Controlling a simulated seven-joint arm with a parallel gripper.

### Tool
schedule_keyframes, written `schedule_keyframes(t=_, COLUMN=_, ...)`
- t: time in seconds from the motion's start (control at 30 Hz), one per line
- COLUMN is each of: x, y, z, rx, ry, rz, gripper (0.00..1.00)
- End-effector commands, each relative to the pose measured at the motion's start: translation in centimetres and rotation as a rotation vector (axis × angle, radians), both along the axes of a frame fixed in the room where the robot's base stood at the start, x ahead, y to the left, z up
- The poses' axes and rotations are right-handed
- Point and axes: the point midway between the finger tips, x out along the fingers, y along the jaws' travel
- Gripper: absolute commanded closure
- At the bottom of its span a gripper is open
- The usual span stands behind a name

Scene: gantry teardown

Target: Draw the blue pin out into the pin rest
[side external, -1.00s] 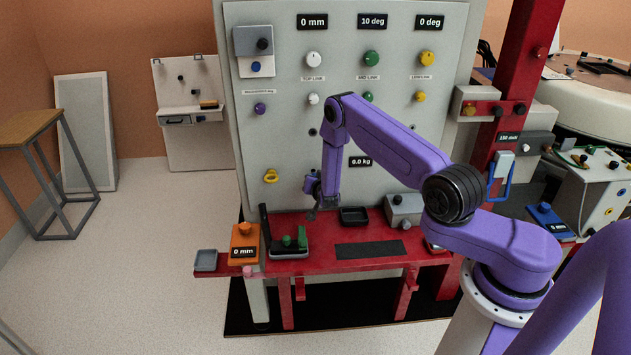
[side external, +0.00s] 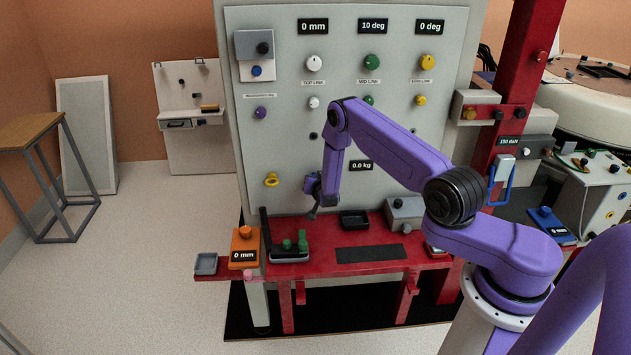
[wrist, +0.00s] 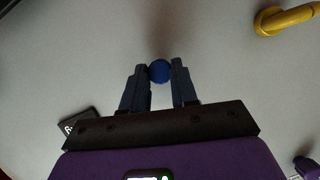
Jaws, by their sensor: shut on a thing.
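The blue pin (wrist: 159,71) shows its round blue end in the wrist view, between my fingertips in front of the pale grey panel. My gripper (wrist: 158,82) is shut on it. In the side view my gripper (side external: 313,211) is at the lower part of the panel, just above the red bench, and the pin is hidden or too small to make out there. Which thing is the pin rest is not clear: a black open tray (side external: 354,218) lies on the bench right of my gripper, and a small grey tray (side external: 206,265) is at the bench's left end.
A dark holder with green pieces (side external: 302,240) and an orange block (side external: 245,247) stand on the red bench (side external: 320,262). A grey box (side external: 404,212) stands right of the black tray.

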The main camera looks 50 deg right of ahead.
Motion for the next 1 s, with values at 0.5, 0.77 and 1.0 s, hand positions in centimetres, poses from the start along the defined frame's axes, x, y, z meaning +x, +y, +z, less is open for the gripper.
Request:
schedule_keyframes(t=0.5, x=0.21, y=-0.08, z=0.08, rx=0.000, ry=-0.002, rz=0.003, gripper=0.66)
schedule_keyframes(t=0.77, x=0.17, y=-0.13, z=0.07, rx=0.000, ry=-0.003, rz=0.002, gripper=0.42)
schedule_keyframes(t=1.0, x=-0.22, y=0.20, z=0.26, rx=0.001, ry=-0.001, rz=0.001, gripper=0.42)
